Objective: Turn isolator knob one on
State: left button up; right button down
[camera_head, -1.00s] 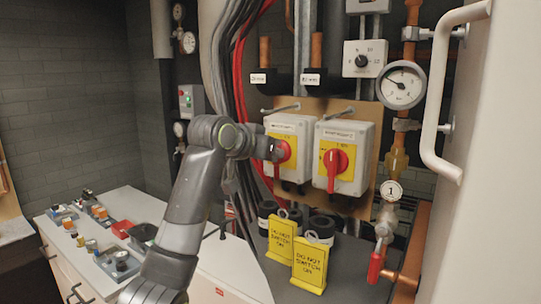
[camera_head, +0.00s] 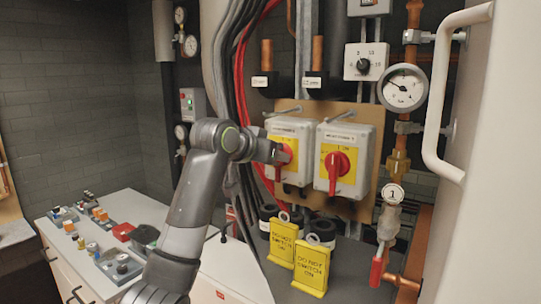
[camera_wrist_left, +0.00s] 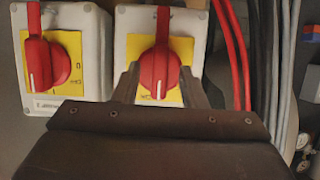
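Two grey-white isolator boxes with yellow plates hang side by side. The left box (camera_head: 291,127) carries a red knob (camera_wrist_left: 159,68), partly hidden by my left gripper in the head view. The right box (camera_head: 343,138) carries another red knob (camera_head: 337,166), which also shows at the left of the wrist view (camera_wrist_left: 47,62). Both handles point down in the head view; the wrist view is upside down. My left gripper (camera_wrist_left: 160,78) is open, its fingers spread on both sides of the left box's knob. I cannot tell whether they touch it. My right gripper is out of view.
Two yellow "do not switch on" tags (camera_head: 312,267) stand below the boxes. Red and grey cables (camera_head: 243,80) run close left of the left box. A pressure gauge (camera_head: 402,88) and a white handle (camera_head: 437,150) are at the right.

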pick_arm(q)
jog(key=b+v, duration=0.6)
jog(key=v, duration=1.1)
jog(key=shift+a, duration=0.2)
jog(key=shift+s+f, duration=0.1)
